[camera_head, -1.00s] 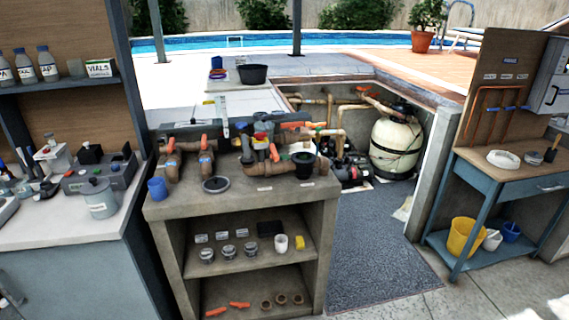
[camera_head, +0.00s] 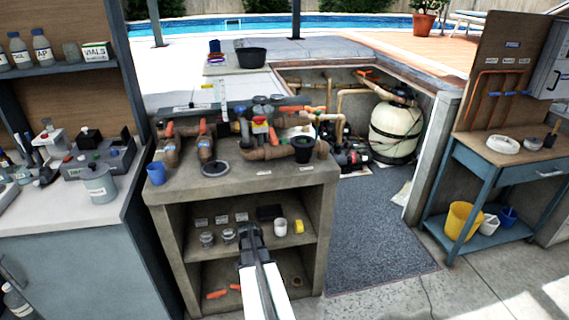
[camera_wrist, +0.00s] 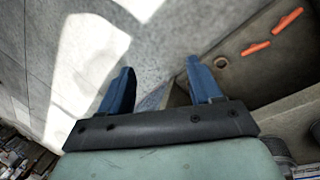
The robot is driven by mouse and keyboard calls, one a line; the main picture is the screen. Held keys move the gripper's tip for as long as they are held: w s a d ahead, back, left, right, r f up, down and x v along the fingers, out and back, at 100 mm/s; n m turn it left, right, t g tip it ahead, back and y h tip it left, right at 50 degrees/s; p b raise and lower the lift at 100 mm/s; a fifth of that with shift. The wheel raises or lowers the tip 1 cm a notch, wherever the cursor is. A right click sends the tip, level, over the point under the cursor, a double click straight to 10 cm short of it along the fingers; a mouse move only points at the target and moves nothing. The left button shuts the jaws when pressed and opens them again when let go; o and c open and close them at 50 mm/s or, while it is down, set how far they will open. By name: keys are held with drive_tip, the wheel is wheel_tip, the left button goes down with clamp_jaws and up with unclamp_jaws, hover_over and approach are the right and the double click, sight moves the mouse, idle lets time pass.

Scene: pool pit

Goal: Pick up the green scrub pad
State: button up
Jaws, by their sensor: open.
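I cannot make out a green scrub pad in either view. A small yellow block (camera_head: 299,227), too small to identify, sits on the upper shelf of the concrete bench, right of a white cup (camera_head: 280,228). My gripper (camera_head: 249,232) is in front of the bench's open shelves, left of and apart from the yellow block. In the wrist view, its two blue fingers (camera_wrist: 160,84) are spread with nothing between them. Paving and part of a shelf with orange pieces show beyond them. My arm hides part of the shelves.
The concrete bench (camera_head: 240,186) carries pipes, valves and a blue cup (camera_head: 156,173). Jars (camera_head: 207,239) stand on its upper shelf. Orange handles (camera_head: 216,294) lie on the lower shelf. A blue workbench (camera_head: 500,172) stands right. The dark mat (camera_head: 375,240) is clear.

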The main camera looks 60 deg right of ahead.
drive_tip(key=s+d+r+m, duration=0.3)
drive_tip(key=s+d+r, duration=0.15)
drive_tip(key=d, duration=0.45)
drive_tip(key=s+d+r+m, duration=0.3)
drive_tip(key=d+r, duration=0.3)
drive_tip(key=d, duration=0.3)
drive_tip(key=s+d+r+m+h, duration=0.2)
drive_tip(key=s+d+r+m, duration=0.4)
drive_tip(key=s+d+r, duration=1)
drive_tip(key=w+d+r+n+t, duration=0.1)
drive_tip(key=w+d+r+n, duration=0.4)
drive_tip(key=w+d+r, duration=0.25)
wheel_tip(320, 180, up, 16)
drive_tip(key=n+t+y, duration=0.1)
drive_tip(key=n+t, duration=0.1)
drive_tip(key=n, duration=1.3)
hover_over(284, 140)
wheel_tip(284, 140, down, 8)
drive_tip(key=shift+d+f, duration=0.1)
drive_tip(key=shift+s+a+f, duration=0.1)
drive_tip(key=shift+f, duration=1.15)
drive_tip(key=shift+s+a+f, duration=0.1)
drive_tip(key=shift+f, duration=1.1)
